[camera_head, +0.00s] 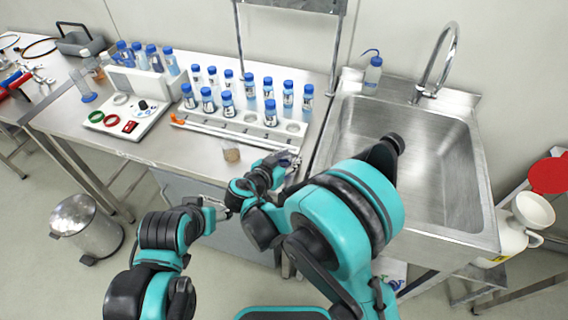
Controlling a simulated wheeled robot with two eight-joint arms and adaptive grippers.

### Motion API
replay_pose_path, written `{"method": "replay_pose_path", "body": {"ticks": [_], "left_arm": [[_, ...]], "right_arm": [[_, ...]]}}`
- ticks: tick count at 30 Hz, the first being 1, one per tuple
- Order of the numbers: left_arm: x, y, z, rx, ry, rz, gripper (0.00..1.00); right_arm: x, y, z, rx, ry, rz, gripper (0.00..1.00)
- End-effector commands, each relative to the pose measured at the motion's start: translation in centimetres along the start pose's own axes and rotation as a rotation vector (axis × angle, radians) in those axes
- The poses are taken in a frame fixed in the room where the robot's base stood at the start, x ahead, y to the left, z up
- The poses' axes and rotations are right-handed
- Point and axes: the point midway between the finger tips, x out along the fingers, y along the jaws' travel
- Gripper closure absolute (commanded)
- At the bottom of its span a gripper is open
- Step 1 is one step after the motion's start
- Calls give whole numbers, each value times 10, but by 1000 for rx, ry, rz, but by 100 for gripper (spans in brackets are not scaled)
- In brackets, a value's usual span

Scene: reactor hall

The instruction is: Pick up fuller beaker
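A small clear beaker (231,151) with light brown contents stands near the front edge of the steel bench. I see no second beaker clearly beside it; my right arm covers part of the bench edge. My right gripper (288,160) is at the bench's front right corner, to the right of the beaker and apart from it. Its fingers are small and blurred, so its opening is unclear. My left gripper (222,207) is low in front of the bench, below the beaker in the picture. Its opening is unclear too.
A white rack (245,124) with several blue-capped bottles stands behind the beaker. A steel sink (438,175) with a tap is at right. A metal bin (85,228) stands on the floor. The bench left of the beaker is clear.

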Motion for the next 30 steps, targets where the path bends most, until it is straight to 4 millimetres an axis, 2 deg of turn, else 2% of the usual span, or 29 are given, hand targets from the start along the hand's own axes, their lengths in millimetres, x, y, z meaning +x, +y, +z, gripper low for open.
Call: {"method": "replay_pose_path", "body": {"ticks": [17,23,30], "left_arm": [[-1,0,0,0,0,0,36],[-5,0,-4,0,0,0,36],[-14,0,-10,0,0,0,36]], "right_arm": [[-1,0,-2,0,-1,0,94],[-4,0,-10,0,-1,0,94],[-13,1,-32,-1,-1,0,95]]}}
